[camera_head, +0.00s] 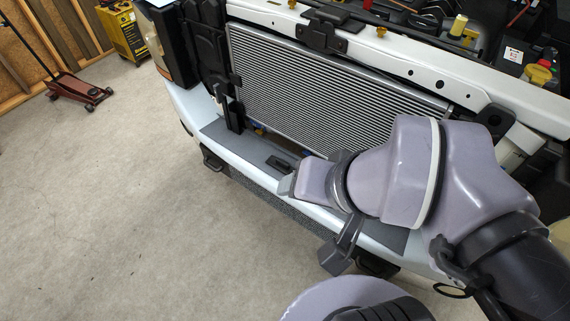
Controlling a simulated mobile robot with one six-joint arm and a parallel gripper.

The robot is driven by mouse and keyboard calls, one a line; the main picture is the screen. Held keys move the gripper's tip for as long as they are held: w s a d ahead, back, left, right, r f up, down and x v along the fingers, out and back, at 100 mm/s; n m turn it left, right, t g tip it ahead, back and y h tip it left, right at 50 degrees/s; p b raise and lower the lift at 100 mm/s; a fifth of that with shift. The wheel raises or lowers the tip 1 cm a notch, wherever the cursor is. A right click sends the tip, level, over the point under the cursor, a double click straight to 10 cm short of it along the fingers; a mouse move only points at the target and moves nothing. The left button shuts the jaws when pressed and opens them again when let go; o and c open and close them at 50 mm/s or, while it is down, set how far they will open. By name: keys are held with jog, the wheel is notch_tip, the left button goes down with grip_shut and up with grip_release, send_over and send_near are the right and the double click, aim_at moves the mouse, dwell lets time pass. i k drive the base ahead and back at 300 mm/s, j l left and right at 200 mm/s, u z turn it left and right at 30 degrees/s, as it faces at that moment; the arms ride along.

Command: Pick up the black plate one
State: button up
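A small flat black piece (280,163) lies on the grey top strip of the bumper, below the radiator. I cannot tell for sure that it is the black plate. Another tall black panel (205,45) stands upright at the left end of the radiator. My gripper (287,185) is over the bumper, just right of and nearer than the small black piece. The gripper points left, and a small gap seems to part them. My own wrist hides most of the fingers, so their opening does not show.
The radiator (320,90) and white front crossbar (410,65) stand behind my arm. The white bumper (225,155) runs below. A red floor jack (78,90) and a yellow machine (123,32) stand at the far left. The concrete floor at left is clear.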

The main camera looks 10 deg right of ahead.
aim_at(276, 163)
jog(key=i+j+z, duration=0.3)
jog(key=j+z, duration=0.15)
jog(key=j, duration=0.15)
jog(key=i+j+z, duration=0.25)
jog(key=j+z, duration=0.2)
jog(key=j, duration=0.2)
jog(key=i+j+z, duration=0.1)
jog(key=j+z, duration=0.35)
jog(key=j, duration=0.3)
jog(key=j+z, duration=0.45)
jog(key=j, duration=0.25)
jog(key=k+j+z, duration=0.15)
jog(key=j+z, duration=0.3)
jog(key=j, duration=0.3)
jog(key=i, duration=0.45)
